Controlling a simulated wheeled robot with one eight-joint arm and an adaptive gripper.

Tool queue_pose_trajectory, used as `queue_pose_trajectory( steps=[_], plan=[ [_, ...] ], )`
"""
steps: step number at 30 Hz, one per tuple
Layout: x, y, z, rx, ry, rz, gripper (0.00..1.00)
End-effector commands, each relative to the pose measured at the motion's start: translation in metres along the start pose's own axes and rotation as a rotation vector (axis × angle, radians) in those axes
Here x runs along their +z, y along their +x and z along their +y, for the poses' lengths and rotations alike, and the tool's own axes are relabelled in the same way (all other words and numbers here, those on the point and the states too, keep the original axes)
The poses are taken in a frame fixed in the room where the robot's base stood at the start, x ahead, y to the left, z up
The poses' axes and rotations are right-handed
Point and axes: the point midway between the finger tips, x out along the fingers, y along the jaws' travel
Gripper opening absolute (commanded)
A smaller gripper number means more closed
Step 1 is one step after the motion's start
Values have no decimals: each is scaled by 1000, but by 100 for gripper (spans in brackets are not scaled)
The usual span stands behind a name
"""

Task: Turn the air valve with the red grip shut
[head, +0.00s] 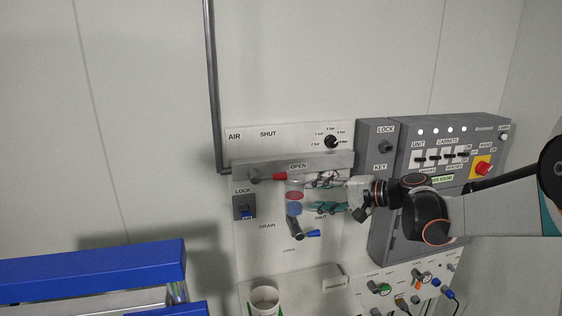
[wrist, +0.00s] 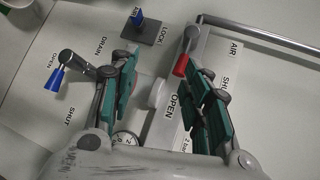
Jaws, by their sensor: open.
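The air valve's red grip (head: 280,176) is on a short lever lying sideways along the grey bar, pointing right, just below the word OPEN. The word SHUT is higher on the panel. In the wrist view the red grip (wrist: 181,66) shows near the tip of the right finger, not between the fingers. My gripper (head: 308,195) is open and empty, just right of and slightly below the grip in the head view. In the wrist view my gripper (wrist: 161,64) has its two green-padded fingers well apart. Contact between finger and grip cannot be told.
A drain valve with a blue grip (head: 313,233) is below. A lock switch (head: 244,206) is at the left and a black regulator knob (head: 331,142) above. A grey control box (head: 440,150) stands at the right. A vertical pipe (head: 212,80) rises at the left.

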Motion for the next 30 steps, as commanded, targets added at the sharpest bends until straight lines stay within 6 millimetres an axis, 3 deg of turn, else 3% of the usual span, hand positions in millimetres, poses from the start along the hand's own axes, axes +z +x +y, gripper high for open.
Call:
queue_pose_trajectory(
  steps=[1,6,14,30],
  plan=[
    [-11,0,-12,-35,20,-9,44],
    [-32,4,-25,-126,67,-35,44],
    [-38,16,-29,-161,85,-47,44],
    [-33,112,-45,-158,83,-48,44]
  ],
)
